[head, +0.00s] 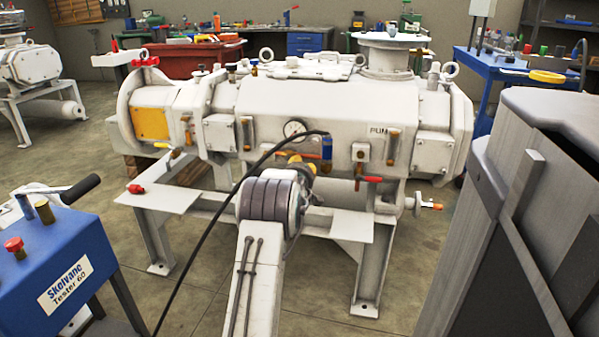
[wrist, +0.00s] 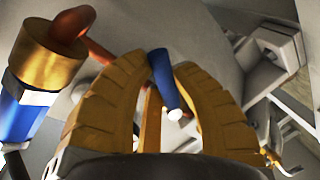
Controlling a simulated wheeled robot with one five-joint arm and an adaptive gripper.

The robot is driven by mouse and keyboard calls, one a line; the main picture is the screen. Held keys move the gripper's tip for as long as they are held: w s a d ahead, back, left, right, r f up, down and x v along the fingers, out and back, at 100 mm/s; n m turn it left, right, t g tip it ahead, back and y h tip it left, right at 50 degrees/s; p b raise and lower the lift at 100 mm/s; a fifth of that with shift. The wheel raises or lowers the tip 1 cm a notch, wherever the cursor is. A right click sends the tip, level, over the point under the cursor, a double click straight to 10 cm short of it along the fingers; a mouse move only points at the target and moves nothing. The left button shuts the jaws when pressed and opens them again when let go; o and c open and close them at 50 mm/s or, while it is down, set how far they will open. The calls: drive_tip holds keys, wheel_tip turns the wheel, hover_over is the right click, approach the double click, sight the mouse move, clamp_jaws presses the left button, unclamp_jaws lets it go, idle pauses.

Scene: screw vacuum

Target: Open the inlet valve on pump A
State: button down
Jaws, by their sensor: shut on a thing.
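The large white pump (head: 270,100) stands on a white frame in the head view; its label reads "PUM" with the rest hidden. I cannot read which valve the blue handle belongs to.
A brass-topped blue fitting (wrist: 45,60) is close to the left finger. A red lever (head: 369,180) and a yellow lever (head: 163,146) stick out from the pump's front. A blue tester (head: 60,265) stands at left front. A black cable crosses near my arm.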

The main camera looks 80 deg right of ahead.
drive_tip(key=shift+r, duration=0.1)
idle(0.5)
drive_tip(key=c, duration=1)
unclamp_jaws()
drive_tip(key=shift+s+a+r, duration=0.25)
drive_tip(key=shift+a+r, duration=0.05)
drive_tip(key=shift+a, duration=1.65)
drive_tip(key=shift+s+a+r, duration=0.2)
drive_tip(key=shift+a+r, duration=0.15)
drive_tip(key=shift+a, duration=1.6)
drive_tip(key=shift+s+a+r, duration=0.25)
drive_tip(key=shift+a+r, duration=0.05)
drive_tip(key=shift+a, duration=1.65)
drive_tip(key=shift+o, duration=0.2)
